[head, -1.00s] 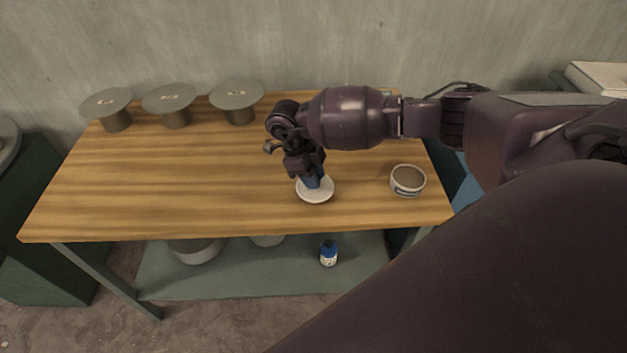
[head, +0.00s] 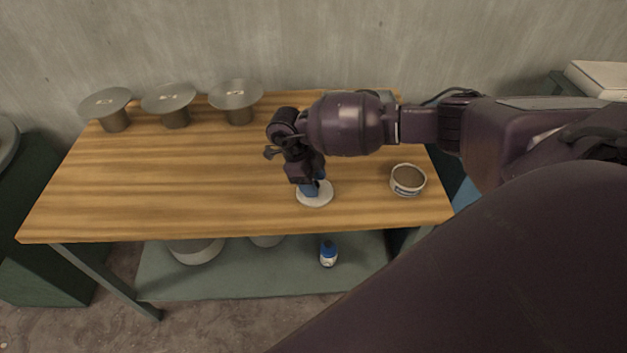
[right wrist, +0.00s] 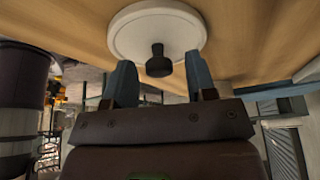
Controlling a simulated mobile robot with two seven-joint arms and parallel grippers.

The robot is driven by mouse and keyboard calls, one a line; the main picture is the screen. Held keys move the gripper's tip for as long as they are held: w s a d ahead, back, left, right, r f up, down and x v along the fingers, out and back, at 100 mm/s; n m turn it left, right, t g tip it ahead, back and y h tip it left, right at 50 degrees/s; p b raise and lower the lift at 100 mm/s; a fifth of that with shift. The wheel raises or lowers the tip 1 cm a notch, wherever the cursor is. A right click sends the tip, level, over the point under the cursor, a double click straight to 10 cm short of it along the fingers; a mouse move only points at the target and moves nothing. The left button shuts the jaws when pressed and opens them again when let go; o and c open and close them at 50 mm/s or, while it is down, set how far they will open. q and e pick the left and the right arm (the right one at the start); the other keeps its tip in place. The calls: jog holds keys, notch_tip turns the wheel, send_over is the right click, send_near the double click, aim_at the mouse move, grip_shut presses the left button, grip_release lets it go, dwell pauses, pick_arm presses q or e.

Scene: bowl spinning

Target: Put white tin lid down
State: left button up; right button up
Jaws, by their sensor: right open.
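The white tin lid (head: 317,199) lies on the wooden table (head: 190,190), right of the middle and towards the front edge. In the right wrist view the lid (right wrist: 130,34) is a white disc with a dark knob (right wrist: 158,62) at its centre. My right gripper (head: 314,189) is just above the lid; it also shows in the right wrist view (right wrist: 158,76). Its two blue fingers are apart, one on each side of the knob, with gaps to it. My left gripper is not in view.
An open white tin (head: 408,181) stands on the table right of the lid. Several grey discs on stands (head: 236,97) line the back left edge. A blue bottle (head: 328,254) and pale bowls (head: 195,250) are on the lower shelf.

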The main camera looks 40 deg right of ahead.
jog(key=v, duration=1.2)
jog(key=s+a+f+g+y, duration=0.1)
jog(key=s+a+f+y, duration=0.3)
jog(key=a, duration=0.4)
jog(key=s+a+f+y, duration=0.2)
jog(key=s+a+y, duration=0.3)
jog(key=a, duration=0.2)
jog(key=s+a+r+m+t+y, duration=0.5)
jog(key=a+r+m+y, duration=0.25)
jog(key=a+y, duration=0.4)
jog(key=w+d+f+m+t+h, duration=0.1)
jog(key=d+f+m+t+h, duration=0.35)
jog(key=d+m+t, duration=0.55)
jog(key=w+d+f+m+t+h, duration=0.1)
jog(key=d+f+m+t+h, duration=0.45)
jog(key=m, duration=0.85)
jog(key=s+d+f+m+g+h, duration=0.4)
jog(key=s+d+f+m+h, duration=0.4)
jog(key=s, duration=0.5)
notch_tip(320, 180, down, 3)
jog(key=d+m, duration=0.1)
jog(key=m, duration=0.1)
jog(key=shift+d+f+m, duration=0.2)
jog(key=shift+d+m, duration=0.05)
jog(key=shift+m, duration=0.1)
